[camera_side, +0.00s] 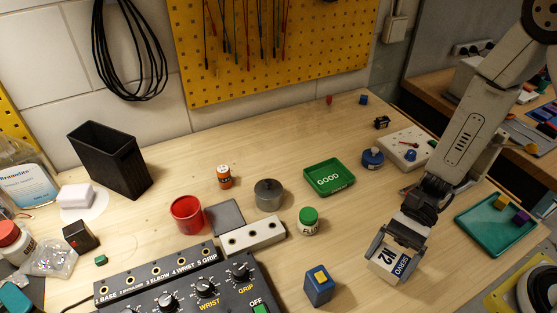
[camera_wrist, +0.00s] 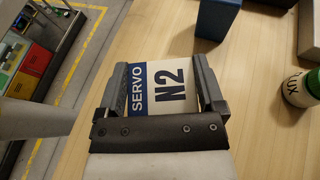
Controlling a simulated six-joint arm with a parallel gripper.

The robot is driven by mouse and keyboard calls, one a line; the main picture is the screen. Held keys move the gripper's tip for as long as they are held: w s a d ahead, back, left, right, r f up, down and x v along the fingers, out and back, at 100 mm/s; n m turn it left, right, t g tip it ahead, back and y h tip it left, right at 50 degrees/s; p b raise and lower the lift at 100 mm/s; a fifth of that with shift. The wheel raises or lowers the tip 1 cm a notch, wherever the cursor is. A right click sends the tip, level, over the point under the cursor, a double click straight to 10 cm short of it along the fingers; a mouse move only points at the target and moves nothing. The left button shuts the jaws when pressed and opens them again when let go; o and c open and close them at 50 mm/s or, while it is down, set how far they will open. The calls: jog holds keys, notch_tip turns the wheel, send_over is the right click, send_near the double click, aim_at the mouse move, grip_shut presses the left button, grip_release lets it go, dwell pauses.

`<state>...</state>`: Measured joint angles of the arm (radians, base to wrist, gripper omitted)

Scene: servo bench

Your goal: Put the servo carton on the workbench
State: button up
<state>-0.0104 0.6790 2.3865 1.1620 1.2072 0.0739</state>
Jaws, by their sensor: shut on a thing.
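The servo carton (camera_side: 390,263) is a small white box with a blue band reading SERVO and a black N2. In the side view it is tilted, at the right front of the workbench (camera_side: 430,285). My gripper (camera_side: 396,246) points down and is shut on the carton. In the wrist view the carton (camera_wrist: 163,85) sits between both fingers of my gripper (camera_wrist: 163,88). I cannot tell whether its lower edge touches the bench top.
A blue block (camera_side: 319,286) stands left of the carton. A green-lidded jar (camera_side: 308,221) and a green GOOD tray (camera_side: 329,178) are farther back. A teal tray (camera_side: 495,225) with small blocks lies to the right. The control box (camera_side: 180,290) fills the front left.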

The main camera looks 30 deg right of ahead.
aim_at(385, 270)
jog(key=shift+f, duration=0.3)
jog(key=shift+f, duration=1.85)
jog(key=shift+f, duration=0.15)
jog(key=o, duration=1)
jog(key=shift+c, duration=0.2)
jog(key=shift+r, duration=0.2)
jog(key=shift+v, duration=6)
